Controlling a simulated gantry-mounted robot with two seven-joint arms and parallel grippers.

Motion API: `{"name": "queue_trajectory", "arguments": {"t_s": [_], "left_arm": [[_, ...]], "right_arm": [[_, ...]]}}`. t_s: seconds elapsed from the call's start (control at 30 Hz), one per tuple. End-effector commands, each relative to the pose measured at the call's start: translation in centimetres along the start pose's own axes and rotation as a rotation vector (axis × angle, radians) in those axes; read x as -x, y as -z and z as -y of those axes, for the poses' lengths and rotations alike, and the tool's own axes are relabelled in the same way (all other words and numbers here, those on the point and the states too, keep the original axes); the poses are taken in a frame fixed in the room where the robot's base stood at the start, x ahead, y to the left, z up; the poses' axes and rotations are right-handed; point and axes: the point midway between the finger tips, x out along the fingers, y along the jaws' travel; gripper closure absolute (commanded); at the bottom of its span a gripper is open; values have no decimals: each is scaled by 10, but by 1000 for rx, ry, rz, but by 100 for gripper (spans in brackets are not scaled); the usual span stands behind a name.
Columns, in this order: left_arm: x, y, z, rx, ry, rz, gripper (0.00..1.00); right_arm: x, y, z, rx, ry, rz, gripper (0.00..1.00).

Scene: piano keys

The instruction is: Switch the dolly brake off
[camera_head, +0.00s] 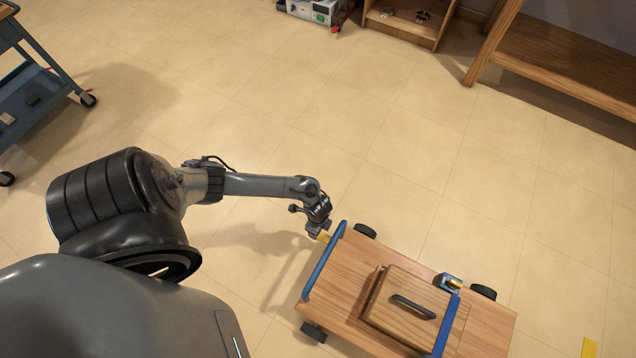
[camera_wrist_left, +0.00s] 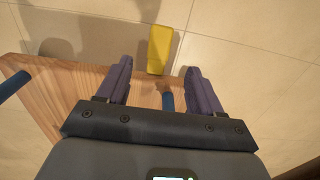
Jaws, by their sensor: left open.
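The dolly (camera_head: 345,277) is a wooden platform with blue rails and black wheels, at the lower right of the head view; its wooden deck also shows in the left wrist view (camera_wrist_left: 70,95). A yellow tab (camera_head: 324,237), which looks like the brake lever, sticks out at its upper left corner. In the left wrist view the yellow tab (camera_wrist_left: 159,46) lies just beyond and between my fingertips. My left gripper (camera_head: 318,229) is open and empty above that corner; its fingers show apart in the wrist view (camera_wrist_left: 158,74). I cannot tell whether it touches the tab.
A wooden box with a dark handle (camera_head: 400,322) sits on the dolly. A small device with a yellow part (camera_head: 448,284) is at the dolly's far side. A blue cart (camera_head: 40,90) stands at left, wooden furniture (camera_head: 560,55) at upper right. The floor between is clear.

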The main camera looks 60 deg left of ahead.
Motion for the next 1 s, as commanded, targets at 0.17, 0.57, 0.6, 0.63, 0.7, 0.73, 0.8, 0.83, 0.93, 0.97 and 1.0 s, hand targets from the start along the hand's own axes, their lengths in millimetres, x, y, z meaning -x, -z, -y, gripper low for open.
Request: {"name": "queue_trajectory", "arguments": {"t_s": [0.17,0.57,0.6,0.63,0.7,0.73,0.8,0.83,0.93,0.97,1.0], "left_arm": [[-31,0,0,0,0,-1,34],[-84,0,0,-1,1,0,34],[-86,0,0,-1,1,0,34],[-87,0,0,-1,1,-1,34],[-89,0,0,-1,1,-1,34],[-89,0,0,-1,1,-1,34],[-90,0,0,-1,1,-1,34],[-89,0,0,-1,1,-1,34],[-89,0,0,-1,1,-1,34],[-89,0,0,-1,1,-1,34],[-89,0,0,-1,1,0,36]], "right_arm": [[-24,-8,2,-3,3,0,57],[-65,-21,6,-10,9,1,57],[-67,-21,6,-10,9,1,57],[-68,-22,6,-10,9,1,57],[-69,-22,6,-10,9,1,57],[-69,-22,6,-10,9,1,57],[-69,-22,6,-10,9,1,57],[-69,-22,6,-9,9,1,57],[-68,-22,5,-8,8,2,57],[-68,-22,5,-7,7,2,57],[-68,-22,5,-6,6,2,57]]}}
